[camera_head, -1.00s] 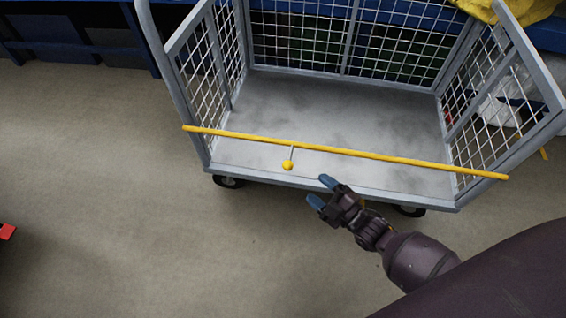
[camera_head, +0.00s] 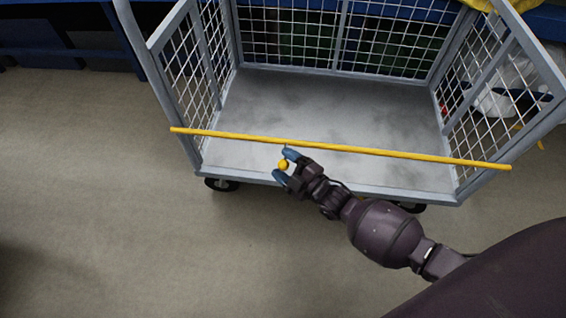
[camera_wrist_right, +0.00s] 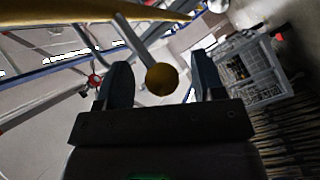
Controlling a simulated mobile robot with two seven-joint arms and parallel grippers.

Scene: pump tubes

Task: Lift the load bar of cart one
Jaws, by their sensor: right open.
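The yellow load bar (camera_head: 390,153) lies across the open front of the grey mesh cart (camera_head: 330,112). A yellow ball knob (camera_head: 283,164) hangs from the bar near its middle. My right gripper (camera_head: 281,165) is open, with its blue fingertips on either side of the knob in the head view. In the right wrist view the knob (camera_wrist_right: 162,79) sits between the two open fingers (camera_wrist_right: 160,82), with gaps on both sides. Its thin grey stem rises to the yellow bar (camera_wrist_right: 85,12). My left gripper is not in view.
The cart has mesh sides, a grey deck and black wheels (camera_head: 221,184). A yellow cloth (camera_head: 490,5) and a white bag (camera_head: 497,98) are at its right. Blue shelving (camera_head: 70,35) stands at the back left. The floor (camera_head: 90,190) left of the cart is clear.

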